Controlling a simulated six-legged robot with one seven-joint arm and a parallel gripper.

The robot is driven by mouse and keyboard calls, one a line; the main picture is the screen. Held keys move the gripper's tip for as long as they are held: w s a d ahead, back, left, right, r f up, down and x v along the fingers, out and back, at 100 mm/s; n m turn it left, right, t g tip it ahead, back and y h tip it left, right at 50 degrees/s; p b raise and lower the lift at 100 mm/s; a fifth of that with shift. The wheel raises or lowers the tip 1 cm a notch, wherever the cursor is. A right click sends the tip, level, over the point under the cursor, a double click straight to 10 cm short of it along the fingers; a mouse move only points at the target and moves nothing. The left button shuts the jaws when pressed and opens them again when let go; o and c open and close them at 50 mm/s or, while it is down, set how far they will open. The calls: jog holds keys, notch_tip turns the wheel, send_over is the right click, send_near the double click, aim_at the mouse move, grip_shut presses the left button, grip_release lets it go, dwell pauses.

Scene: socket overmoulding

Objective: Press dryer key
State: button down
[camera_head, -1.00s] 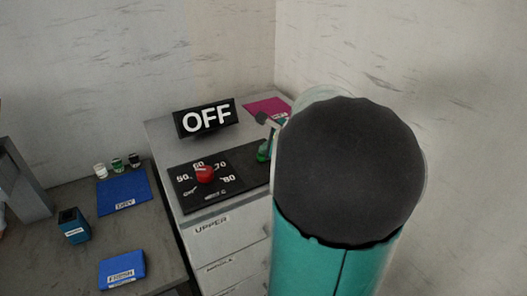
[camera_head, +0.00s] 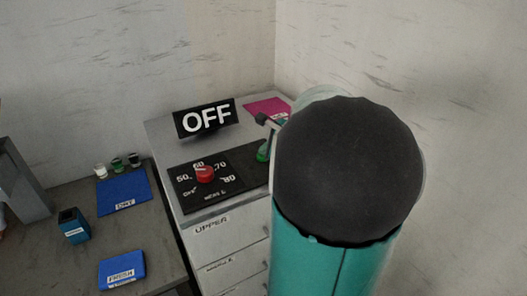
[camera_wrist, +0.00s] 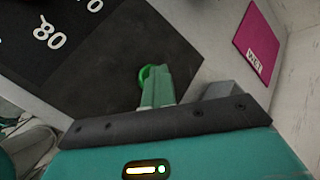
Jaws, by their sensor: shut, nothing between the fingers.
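The dryer's control panel (camera_head: 232,182) is a black plate on top of a grey drawer cabinet. A green round key (camera_head: 263,153) sits at its right side, partly hidden by my arm in the head view. In the wrist view the key (camera_wrist: 145,75) shows as a bright green rim behind my fingers. My gripper (camera_wrist: 155,85) is shut and empty, its fingertips overlapping the key in that view. I cannot tell whether they touch it. A black sign (camera_head: 206,118) behind the panel reads OFF.
A red dial (camera_head: 204,174) with temperature marks is left of the key. A magenta mat (camera_head: 266,106) lies at the back. The left table holds blue mats (camera_head: 124,192), a dark blue container (camera_head: 74,226) and small bottles (camera_head: 117,163). Walls close in behind and right.

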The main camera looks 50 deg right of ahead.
jog(key=shift+a+r, duration=0.1)
jog(key=shift+r, duration=2.7)
jog(key=shift+a, duration=0.1)
